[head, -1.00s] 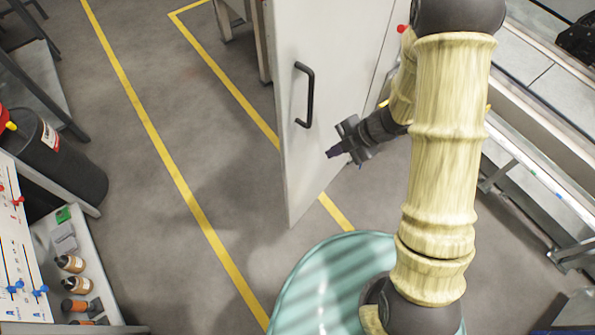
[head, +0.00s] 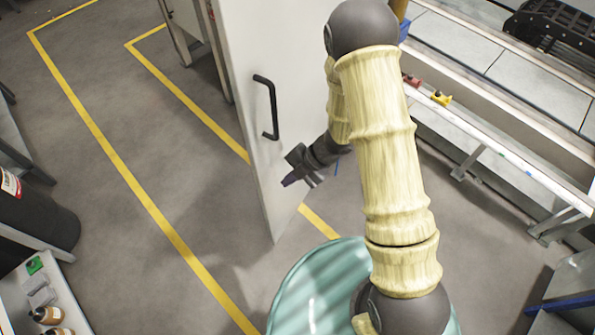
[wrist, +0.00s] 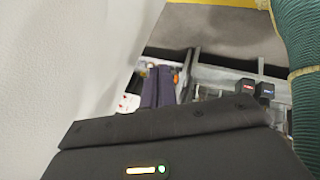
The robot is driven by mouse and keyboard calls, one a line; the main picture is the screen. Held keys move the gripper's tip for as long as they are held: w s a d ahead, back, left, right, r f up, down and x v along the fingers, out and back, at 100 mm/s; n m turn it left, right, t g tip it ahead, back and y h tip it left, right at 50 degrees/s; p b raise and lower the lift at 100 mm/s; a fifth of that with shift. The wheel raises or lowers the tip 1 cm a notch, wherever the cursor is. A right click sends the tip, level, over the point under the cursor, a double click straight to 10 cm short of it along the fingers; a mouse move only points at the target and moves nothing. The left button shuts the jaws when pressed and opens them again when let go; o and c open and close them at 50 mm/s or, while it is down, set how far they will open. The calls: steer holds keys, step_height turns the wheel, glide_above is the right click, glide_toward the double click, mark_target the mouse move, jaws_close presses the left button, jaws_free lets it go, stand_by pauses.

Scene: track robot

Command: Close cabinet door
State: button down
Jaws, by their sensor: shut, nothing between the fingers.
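The cabinet door (head: 290,85) is a tall white panel that stands swung open in the head view. A black bar handle (head: 267,108) is on its face. My gripper (head: 289,181) is shut and empty, low in front of the door's face, below and right of the handle. I cannot tell whether it touches the door. In the wrist view, the pale door surface (wrist: 50,70) fills the left side, and the dark closed fingers (wrist: 162,108) show near the middle. The cabinet's inside is hidden from view.
A conveyor frame (head: 480,140) runs along the right. A black bin (head: 35,220) and a small shelf with bottles (head: 45,314) stand at the left. Yellow floor lines (head: 140,190) cross open grey floor left of the door.

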mark_target(261, 186)
steer(key=shift+w+a+f+p, duration=0.2)
steer(key=shift+a+f, duration=0.2)
steer(key=shift+a, duration=0.5)
steer(key=shift+w+a+f+p, duration=0.2)
steer(key=shift+a+f, duration=0.25)
steer(key=shift+a, duration=0.45)
steer(key=shift+w+a+f+p, duration=0.1)
steer(key=shift+w+a+f, duration=0.25)
steer(key=shift+a, duration=0.55)
steer(key=shift+s, duration=0.1)
